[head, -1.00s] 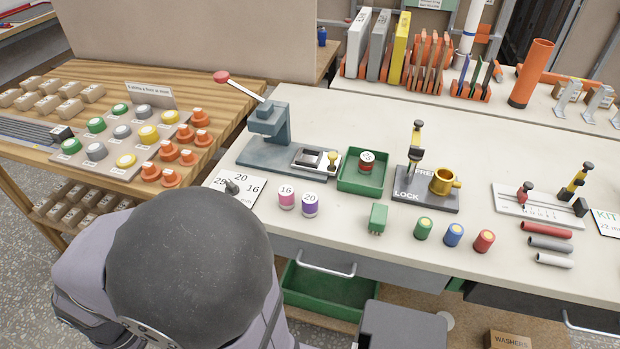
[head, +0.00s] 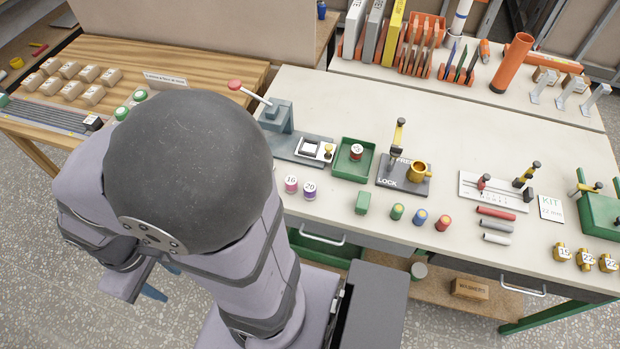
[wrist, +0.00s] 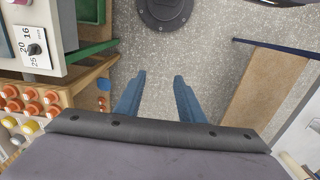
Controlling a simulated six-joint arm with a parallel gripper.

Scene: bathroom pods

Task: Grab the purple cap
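The purple cap (head: 310,191) is a small upright cylinder with a white top marked 20. It stands near the front edge of the pale bench in the head view. A similar pink cap (head: 291,185) marked 16 stands just to its left. My gripper (wrist: 160,76) is open and empty; its two blue fingers stand apart over the speckled floor in the wrist view. In the head view the blue fingertips show low at the left, partly hidden by my arm, well away from the purple cap and lower than the bench top.
A grey lever press (head: 279,118), a green tray (head: 342,171) and a green block (head: 362,203) are near the cap. Green, blue and red cylinders stand farther right. The wooden table (head: 215,72) is at left. In the wrist view a dial card (wrist: 32,45) lies at upper left.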

